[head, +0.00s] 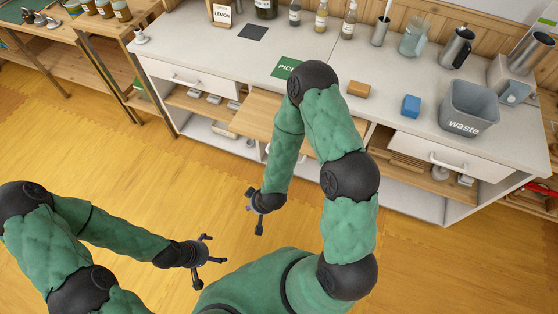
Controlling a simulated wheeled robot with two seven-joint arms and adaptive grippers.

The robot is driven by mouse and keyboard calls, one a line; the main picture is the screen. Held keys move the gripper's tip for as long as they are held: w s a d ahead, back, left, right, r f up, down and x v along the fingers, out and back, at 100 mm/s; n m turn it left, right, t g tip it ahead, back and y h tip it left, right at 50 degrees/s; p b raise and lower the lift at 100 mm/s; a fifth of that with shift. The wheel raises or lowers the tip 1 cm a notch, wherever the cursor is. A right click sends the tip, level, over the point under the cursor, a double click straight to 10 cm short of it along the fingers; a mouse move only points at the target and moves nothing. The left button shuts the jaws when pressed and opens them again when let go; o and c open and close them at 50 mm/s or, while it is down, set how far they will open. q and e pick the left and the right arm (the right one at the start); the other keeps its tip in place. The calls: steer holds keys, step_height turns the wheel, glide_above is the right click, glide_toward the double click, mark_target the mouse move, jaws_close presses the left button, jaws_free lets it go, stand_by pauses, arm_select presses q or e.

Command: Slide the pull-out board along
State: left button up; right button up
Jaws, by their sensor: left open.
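The pull-out board (251,113) is a light wooden panel that sticks out from the front of the white counter, between two white drawers. My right arm crosses in front of its right part and hides some of it. My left gripper (208,262) is open and empty over the floor at the lower left, well short of the board. My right gripper (256,211) hangs over the floor in front of the counter, below the board and apart from it. I cannot tell whether its fingers are open or shut.
The counter (190,47) carries a green card (285,68), a wooden block (358,90), a blue block (411,106), a grey waste bin (469,108) and bottles at the back. Drawer handles (446,162) stick out of the front. The wooden floor (150,190) before it is clear.

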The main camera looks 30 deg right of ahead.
steer(key=w+d+r+n+t+h+b, duration=0.3)
steer(key=w+d+r+n+t+h, duration=0.15)
steer(key=w, duration=0.25)
steer(key=s+d+r+n+t+h+b, duration=0.2)
steer(key=s+d+r+n+h+b, duration=0.15)
steer(key=s+r+h, duration=0.4)
steer(key=shift+g+h, duration=0.25)
steer(key=shift+h, duration=0.45)
steer(key=shift+w+a+f+b+x, duration=0.15)
steer(key=shift+b+x, duration=0.5)
steer(key=shift+x, duration=1.45)
steer(key=shift+a+f+b+x, duration=0.15)
steer(key=shift+b+x, duration=0.55)
steer(key=shift+x, duration=1.45)
steer(key=shift+w+a+f+b+x, duration=0.15)
steer(key=shift+b+x, duration=0.5)
steer(key=shift+x, duration=1.45)
steer(key=shift+d, duration=0.1)
steer(key=shift+c, duration=0.3)
steer(key=shift+f, duration=0.1)
jaws_close()
